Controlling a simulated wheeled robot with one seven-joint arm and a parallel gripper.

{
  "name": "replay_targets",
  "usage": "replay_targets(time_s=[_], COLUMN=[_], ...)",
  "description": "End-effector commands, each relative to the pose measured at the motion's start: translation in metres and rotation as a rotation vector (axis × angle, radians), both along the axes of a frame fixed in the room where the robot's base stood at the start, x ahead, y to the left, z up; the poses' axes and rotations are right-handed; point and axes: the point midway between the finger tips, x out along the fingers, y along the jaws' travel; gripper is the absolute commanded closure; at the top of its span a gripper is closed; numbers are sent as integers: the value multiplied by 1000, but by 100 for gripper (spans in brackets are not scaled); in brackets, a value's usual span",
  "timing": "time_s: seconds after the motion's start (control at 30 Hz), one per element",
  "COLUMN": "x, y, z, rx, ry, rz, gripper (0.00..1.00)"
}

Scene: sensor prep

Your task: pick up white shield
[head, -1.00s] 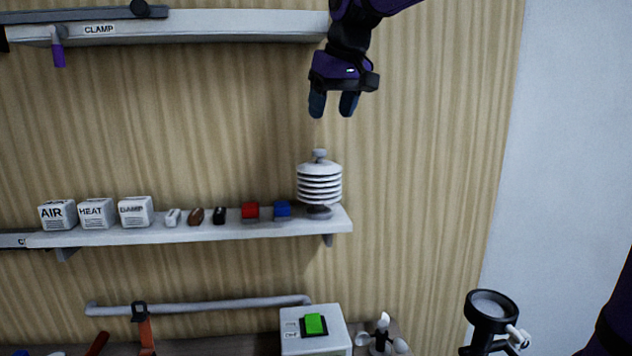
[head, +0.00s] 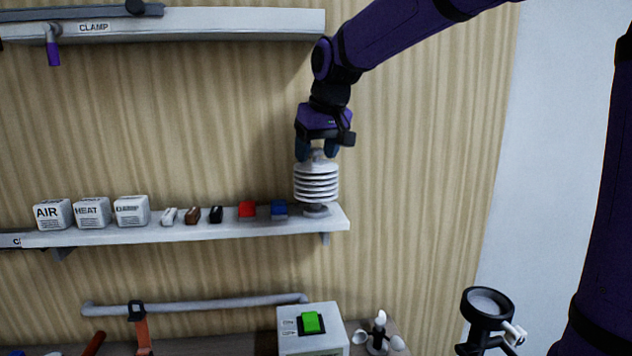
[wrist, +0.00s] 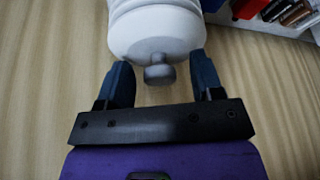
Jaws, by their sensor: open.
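The white shield (head: 316,183) is a stack of white ribbed discs with a small grey knob on top. It stands upright at the right end of the wall shelf. My gripper (head: 317,152) points down right above it, with its two fingers either side of the knob. In the wrist view the shield (wrist: 157,30) has its knob between the blue fingertips of my gripper (wrist: 160,80), with gaps visible on both sides. The gripper is open and holds nothing.
The shelf (head: 180,232) also carries a blue block (head: 278,208), a red block (head: 247,209), several small pieces and white labelled cubes (head: 130,211). A CLAMP shelf (head: 200,25) hangs above left. Below is a box with a green button (head: 311,322). Wall right of the shield is clear.

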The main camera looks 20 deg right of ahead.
Motion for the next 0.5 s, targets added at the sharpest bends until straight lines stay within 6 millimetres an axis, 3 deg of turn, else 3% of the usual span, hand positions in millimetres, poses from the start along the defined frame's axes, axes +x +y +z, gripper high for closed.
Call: replay_targets(time_s=[0.1, 0.13, 0.37, 0.5], x=[0, 0, 0, 0], y=[0, 0, 0, 0], z=[0, 0, 1, 1], rx=[0, 0, 0, 0], ry=[0, 0, 0, -1], rz=[0, 0, 0, 0], gripper=[39, 44, 97, 100])
